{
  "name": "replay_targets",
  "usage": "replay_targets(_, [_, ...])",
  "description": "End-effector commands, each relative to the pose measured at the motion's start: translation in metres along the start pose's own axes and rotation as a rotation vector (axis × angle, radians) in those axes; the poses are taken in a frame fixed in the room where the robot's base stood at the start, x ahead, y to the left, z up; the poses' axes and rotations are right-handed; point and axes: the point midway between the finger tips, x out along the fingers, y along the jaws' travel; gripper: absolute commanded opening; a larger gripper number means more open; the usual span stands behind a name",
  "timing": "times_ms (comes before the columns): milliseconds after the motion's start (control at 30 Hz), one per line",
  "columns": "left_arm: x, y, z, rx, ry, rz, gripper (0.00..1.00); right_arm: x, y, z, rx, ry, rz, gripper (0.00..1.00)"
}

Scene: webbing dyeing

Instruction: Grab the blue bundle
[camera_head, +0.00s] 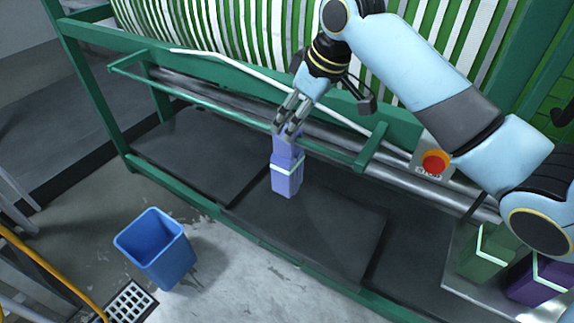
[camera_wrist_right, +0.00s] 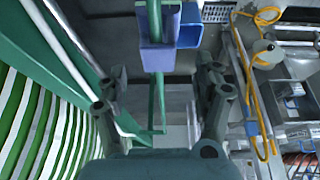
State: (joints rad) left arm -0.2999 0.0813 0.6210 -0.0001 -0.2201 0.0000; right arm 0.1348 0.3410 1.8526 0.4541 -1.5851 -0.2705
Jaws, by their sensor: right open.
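The blue bundle (camera_head: 287,180) is a periwinkle-blue upright block with a pale band around it. My left gripper is not in view.
A green bundle (camera_head: 486,252) and a purple bundle (camera_head: 540,277) stand at the lower right. A blue bin (camera_head: 155,248) stands on the floor at left, near a drain grate (camera_head: 130,303).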

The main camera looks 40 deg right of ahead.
Motion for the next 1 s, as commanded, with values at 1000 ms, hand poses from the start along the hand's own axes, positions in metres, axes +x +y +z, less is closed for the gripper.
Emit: replay_targets(1000, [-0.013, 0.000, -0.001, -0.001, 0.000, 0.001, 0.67, 0.059, 0.001, 0.000, -0.001, 0.000, 0.002, 0.30])
